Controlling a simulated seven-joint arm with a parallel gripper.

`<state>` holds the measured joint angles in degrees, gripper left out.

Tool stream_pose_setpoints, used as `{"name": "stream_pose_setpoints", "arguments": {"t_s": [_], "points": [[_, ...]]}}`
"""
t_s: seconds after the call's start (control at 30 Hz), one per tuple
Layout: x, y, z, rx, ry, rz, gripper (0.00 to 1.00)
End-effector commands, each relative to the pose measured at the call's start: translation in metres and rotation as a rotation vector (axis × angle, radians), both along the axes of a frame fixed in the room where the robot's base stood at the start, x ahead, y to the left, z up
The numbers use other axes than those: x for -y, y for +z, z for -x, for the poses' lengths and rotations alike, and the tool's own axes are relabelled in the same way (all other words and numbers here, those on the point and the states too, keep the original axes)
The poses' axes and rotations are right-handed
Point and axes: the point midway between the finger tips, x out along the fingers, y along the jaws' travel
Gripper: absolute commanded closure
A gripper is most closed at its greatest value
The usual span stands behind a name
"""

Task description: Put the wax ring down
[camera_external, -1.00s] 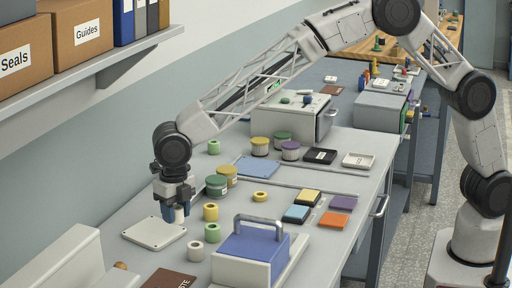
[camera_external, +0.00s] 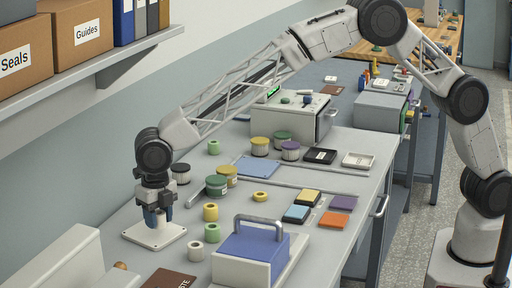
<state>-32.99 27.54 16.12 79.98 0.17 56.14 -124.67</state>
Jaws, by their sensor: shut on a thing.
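My gripper (camera_external: 159,220) is low over the white square plate (camera_external: 142,238) at the left front of the bench. Its dark blue fingers are shut on a small pale piece, which I take to be the wax ring. The fingers hide most of the piece. I cannot tell whether it touches the plate or hangs just above it.
Near the plate stand a yellow ring (camera_external: 210,212), a green ring (camera_external: 213,233) and a cream ring (camera_external: 196,251). A green-lidded jar (camera_external: 216,185) and a black-lidded jar (camera_external: 181,174) stand behind. A blue box with a handle (camera_external: 252,248) is at the front right.

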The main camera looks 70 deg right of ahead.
Motion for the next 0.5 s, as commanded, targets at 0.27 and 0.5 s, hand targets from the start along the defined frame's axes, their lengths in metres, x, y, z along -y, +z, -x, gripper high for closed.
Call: {"name": "stream_pose_setpoints", "arguments": {"t_s": [0.27,0.5], "points": [[0.0,-0.027,0.0,-0.001,0.0,0.001,0.81],[0.0,-0.028,0.0,0.0,0.0,0.0,0.81]]}}
